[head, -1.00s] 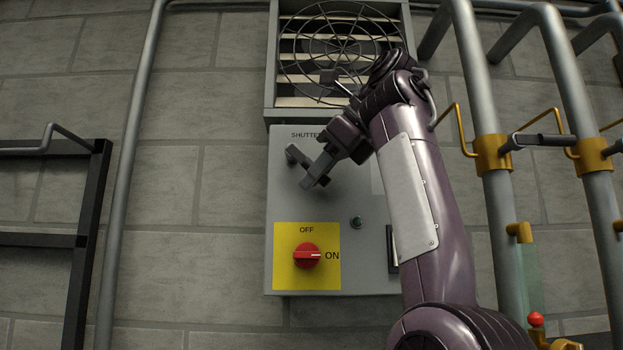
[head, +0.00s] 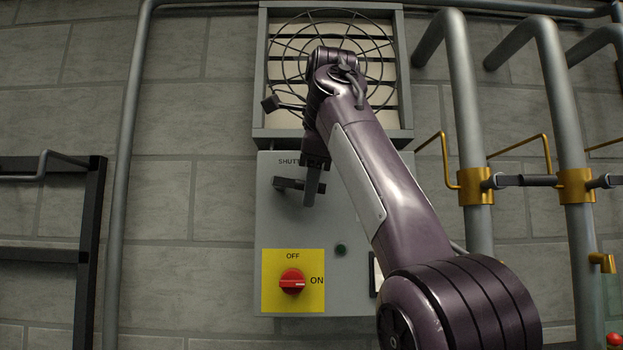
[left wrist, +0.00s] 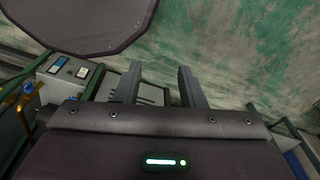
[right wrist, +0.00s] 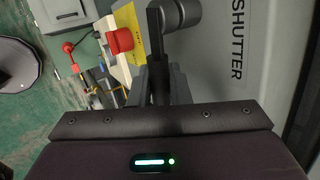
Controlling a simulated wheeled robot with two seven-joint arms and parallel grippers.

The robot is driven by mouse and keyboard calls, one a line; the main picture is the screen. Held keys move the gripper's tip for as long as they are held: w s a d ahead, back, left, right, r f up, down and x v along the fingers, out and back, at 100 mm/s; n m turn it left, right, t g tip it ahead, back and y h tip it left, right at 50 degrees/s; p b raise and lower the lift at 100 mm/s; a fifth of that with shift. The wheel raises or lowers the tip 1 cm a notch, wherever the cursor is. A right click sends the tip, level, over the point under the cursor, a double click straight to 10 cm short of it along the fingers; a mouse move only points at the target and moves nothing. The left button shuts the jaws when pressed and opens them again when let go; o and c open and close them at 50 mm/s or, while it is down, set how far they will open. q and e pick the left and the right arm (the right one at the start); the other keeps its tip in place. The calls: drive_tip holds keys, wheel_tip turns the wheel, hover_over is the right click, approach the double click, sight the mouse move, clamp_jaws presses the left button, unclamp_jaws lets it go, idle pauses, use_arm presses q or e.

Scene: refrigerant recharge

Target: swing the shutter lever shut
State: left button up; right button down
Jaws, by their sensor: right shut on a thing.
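The dark shutter lever (head: 290,184) sits on the grey control box below the SHUTTER label in the head view. It lies about level, from its pivot at left to my right gripper (head: 312,186). In the right wrist view the lever (right wrist: 155,45) runs down from its round grey pivot between the fingers of my right gripper (right wrist: 158,85), which is shut on it. The shutter slats (head: 335,100) behind the wire guard look nearly flat, with thin dark gaps; my arm hides part of them. My left gripper (left wrist: 159,85) is open and empty in the left wrist view.
A red rotary switch (head: 292,281) on a yellow plate points to ON below the lever. A small green button (head: 340,250) is beside it. Grey pipes (head: 470,130) with yellow brackets stand right; a dark rack (head: 85,220) stands left.

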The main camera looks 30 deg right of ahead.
drive_tip(key=shift+r+h, duration=0.3)
drive_tip(key=shift+r, duration=0.1)
drive_tip(key=shift+r+p, duration=0.1)
drive_tip(key=shift+p, duration=0.25)
use_arm(q)
drive_tip(key=shift+s+r, duration=0.6)
drive_tip(key=shift+r, duration=0.2)
use_arm(e)
drive_tip(key=shift+r+n+g+h, duration=0.1)
drive_tip(key=shift+n+g+h, duration=0.3)
drive_tip(key=shift+h, duration=0.2)
use_arm(q)
drive_tip(key=shift+w, duration=0.1)
use_arm(e)
drive_tip(key=c, duration=1.7)
unclamp_jaws()
use_arm(q)
drive_tip(key=shift+w, duration=0.1)
use_arm(e)
drive_tip(key=shift+a, duration=0.1)
